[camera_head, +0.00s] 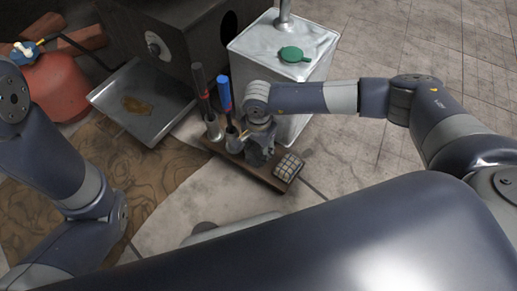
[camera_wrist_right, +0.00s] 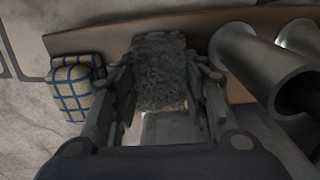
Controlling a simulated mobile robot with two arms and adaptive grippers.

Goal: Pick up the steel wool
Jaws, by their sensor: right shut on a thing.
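The steel wool (camera_wrist_right: 160,75) is a dark grey, rough block in the right wrist view. My right gripper (camera_wrist_right: 160,98) is shut on it, with one finger along each side. In the head view my right gripper (camera_head: 260,153) points down over the wooden board (camera_head: 245,172), between the metal cups and the checked sponge. There I cannot clearly tell the steel wool from the grey fingers. Whether it touches the board is unclear. My left arm shows at the left, but its gripper is out of view.
A checked sponge (camera_head: 287,167) lies at the board's near end. A tall metal can (camera_head: 255,75) stands behind. A metal tray (camera_head: 150,120) and red gas bottle (camera_head: 58,85) are left.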

